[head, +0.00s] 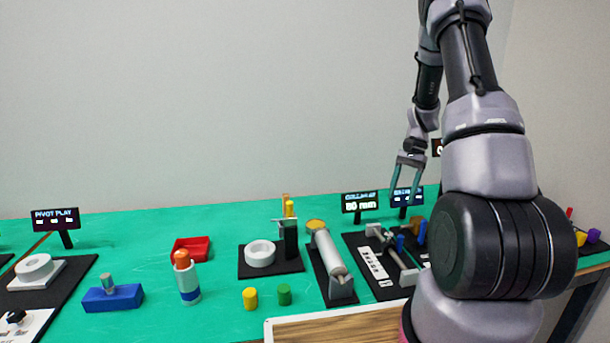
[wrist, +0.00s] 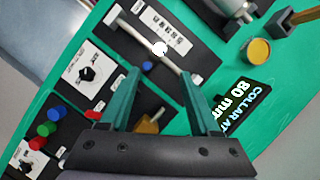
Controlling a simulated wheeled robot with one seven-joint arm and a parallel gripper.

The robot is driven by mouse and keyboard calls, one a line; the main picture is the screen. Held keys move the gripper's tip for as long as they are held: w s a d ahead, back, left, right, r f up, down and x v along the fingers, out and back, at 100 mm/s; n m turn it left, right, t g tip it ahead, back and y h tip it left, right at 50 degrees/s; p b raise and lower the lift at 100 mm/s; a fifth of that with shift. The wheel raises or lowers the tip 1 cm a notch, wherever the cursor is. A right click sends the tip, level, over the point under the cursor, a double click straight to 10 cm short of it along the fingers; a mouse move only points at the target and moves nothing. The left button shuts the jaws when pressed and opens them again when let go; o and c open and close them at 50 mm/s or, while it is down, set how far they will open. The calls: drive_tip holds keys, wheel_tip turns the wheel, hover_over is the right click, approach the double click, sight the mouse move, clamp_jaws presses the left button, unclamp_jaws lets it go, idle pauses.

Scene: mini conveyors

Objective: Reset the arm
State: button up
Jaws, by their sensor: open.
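My arm rises on the right of the head view and bends down over the back right of the green table (head: 140,225). My gripper (head: 405,198) hangs above the table near the small display signs, its two teal fingers apart. In the wrist view my gripper (wrist: 159,74) is open, with nothing between the fingertips. Below it lies a black board (wrist: 205,62) with a white label strip and a pale rod. My upper arm hides part of the table's right side in the head view.
The sign reading 80 mm (head: 360,203) stands close to the gripper. A roller (head: 331,256), white ring (head: 260,253), red tray (head: 191,249), blue block (head: 113,298) and yellow cylinder (head: 249,298) stand on the table. A wooden surface (head: 335,328) is in front.

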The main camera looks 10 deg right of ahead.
drive_tip(key=s+a+r+n+t+h, duration=0.1)
drive_tip(key=s+a+r+n+t, duration=0.3)
drive_tip(key=r, duration=0.6)
drive_tip(key=s+a+r+m, duration=0.1)
drive_tip(key=s+a+r, duration=0.1)
drive_tip(key=a+r, duration=0.6)
drive_tip(key=s+a+r+n+t, duration=0.1)
drive_tip(key=s+a+r+t, duration=0.1)
drive_tip(key=s+r, duration=0.3)
drive_tip(key=s+a+r+n+t, duration=0.2)
drive_tip(key=s+r, duration=0.4)
drive_tip(key=s, duration=0.4)
drive_tip(key=shift+s+a+t+h, duration=0.3)
drive_tip(key=shift+a+t, duration=0.45)
drive_tip(key=shift+t, duration=0.15)
drive_tip(key=shift+r, duration=0.1)
